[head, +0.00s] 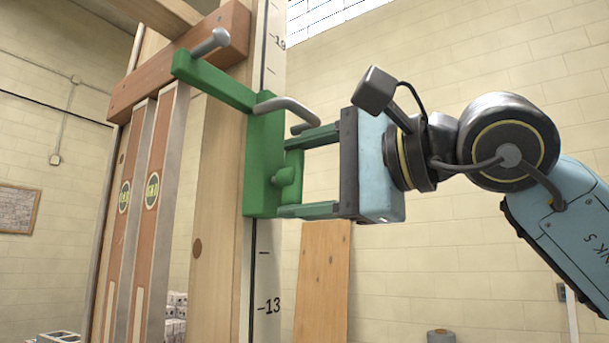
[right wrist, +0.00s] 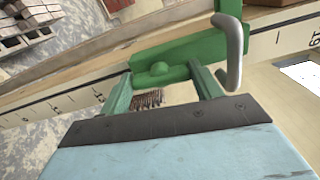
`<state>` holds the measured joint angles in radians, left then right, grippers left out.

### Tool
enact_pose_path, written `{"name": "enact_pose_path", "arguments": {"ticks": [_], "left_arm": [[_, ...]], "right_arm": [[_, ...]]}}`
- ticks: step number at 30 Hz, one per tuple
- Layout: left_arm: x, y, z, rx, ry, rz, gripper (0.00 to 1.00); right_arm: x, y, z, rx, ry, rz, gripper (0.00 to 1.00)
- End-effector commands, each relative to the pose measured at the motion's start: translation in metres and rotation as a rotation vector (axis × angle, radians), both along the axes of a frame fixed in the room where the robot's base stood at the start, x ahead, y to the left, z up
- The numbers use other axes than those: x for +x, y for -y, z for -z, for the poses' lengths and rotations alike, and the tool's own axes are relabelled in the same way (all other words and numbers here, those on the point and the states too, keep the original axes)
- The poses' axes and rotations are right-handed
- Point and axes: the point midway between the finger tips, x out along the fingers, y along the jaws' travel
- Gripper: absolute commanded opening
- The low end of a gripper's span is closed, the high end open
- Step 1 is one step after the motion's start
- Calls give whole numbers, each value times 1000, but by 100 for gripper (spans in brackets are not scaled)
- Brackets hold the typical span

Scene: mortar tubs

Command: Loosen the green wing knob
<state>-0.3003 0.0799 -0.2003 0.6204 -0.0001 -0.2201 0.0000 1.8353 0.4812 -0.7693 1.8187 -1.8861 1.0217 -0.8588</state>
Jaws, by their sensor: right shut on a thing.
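The green wing knob (head: 286,176) sits on the face of a green bracket (head: 263,150) clamped to a tall wooden post with a measuring scale. My right gripper (head: 288,177) comes in from the right, one finger above the knob and one below, and is shut on it. In the right wrist view the knob (right wrist: 158,71) shows between the two finger ends, in front of the bracket's plate (right wrist: 185,50). The fingers partly hide where they touch it. My left gripper is not in view.
A grey bent handle (head: 290,107) sticks out of the bracket just above my upper finger. The bracket's green arm (head: 213,80) reaches left to a grey bolt on a wooden crosspiece (head: 180,62). Two levels (head: 150,200) stand left of the post.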

Motion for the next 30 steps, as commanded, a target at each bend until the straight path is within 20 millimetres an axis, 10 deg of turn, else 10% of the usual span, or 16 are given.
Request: {"name": "enact_pose_path", "arguments": {"ticks": [24,25,30], "left_arm": [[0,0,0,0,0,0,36],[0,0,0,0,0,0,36],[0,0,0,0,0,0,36]], "right_arm": [[0,0,0,-68,97,0,41],[0,0,0,-68,97,0,68],[0,0,0,-67,95,0,85]]}}
